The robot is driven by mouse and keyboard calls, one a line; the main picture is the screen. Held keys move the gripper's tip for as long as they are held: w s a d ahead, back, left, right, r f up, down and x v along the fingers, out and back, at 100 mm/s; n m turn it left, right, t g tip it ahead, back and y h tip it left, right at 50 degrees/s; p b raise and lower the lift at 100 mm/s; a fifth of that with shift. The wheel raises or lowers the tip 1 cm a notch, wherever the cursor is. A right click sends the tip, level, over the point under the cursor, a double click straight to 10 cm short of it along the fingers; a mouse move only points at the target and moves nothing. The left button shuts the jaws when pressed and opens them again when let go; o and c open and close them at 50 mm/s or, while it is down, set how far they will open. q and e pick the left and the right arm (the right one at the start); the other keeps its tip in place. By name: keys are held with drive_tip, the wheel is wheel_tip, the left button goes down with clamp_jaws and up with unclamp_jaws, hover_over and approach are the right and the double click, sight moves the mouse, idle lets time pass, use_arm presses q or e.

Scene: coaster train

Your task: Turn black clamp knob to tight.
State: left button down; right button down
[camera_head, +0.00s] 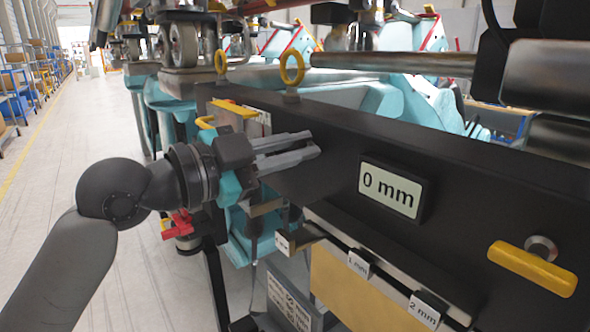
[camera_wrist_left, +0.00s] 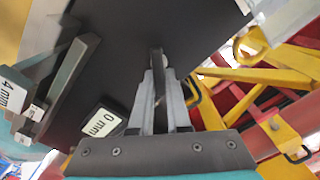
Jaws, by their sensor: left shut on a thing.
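My left gripper (camera_head: 314,146) reaches in from the left, its fingers against the side of a long black beam (camera_head: 460,185). In the left wrist view, the left gripper (camera_wrist_left: 158,72) is closed around a narrow dark piece, which looks like the black clamp knob (camera_wrist_left: 156,58). In the head view the fingers hide the knob. Its turn angle cannot be read. A display reading "0 mm" (camera_head: 390,189) is on the beam, right of the gripper, and also shows in the left wrist view (camera_wrist_left: 101,123). My right gripper is not in view.
A yellow handle (camera_head: 532,268) sits on the beam at the right. Tags marked "1 mm" (camera_head: 359,262) and "2 mm" (camera_head: 424,312) hang below the beam. Yellow eye bolts (camera_head: 292,70) stand above it. Open floor (camera_head: 60,170) lies at the left.

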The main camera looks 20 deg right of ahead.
use_arm(q)
drive_tip(key=shift+f+m+b, duration=0.5)
drive_tip(key=shift+m+b, duration=0.2)
drive_tip(key=shift+m, duration=0.2)
drive_tip(key=m+b, duration=0.1)
drive_tip(key=m, duration=0.1)
drive_tip(key=shift+m, duration=0.4)
drive_tip(key=shift+s+f+m+b, duration=0.1)
drive_tip(key=shift+m+b, duration=0.5)
drive_tip(key=shift+m, duration=1.9)
drive_tip(key=c, duration=0.9)
unclamp_jaws()
drive_tip(key=shift+d, duration=0.1)
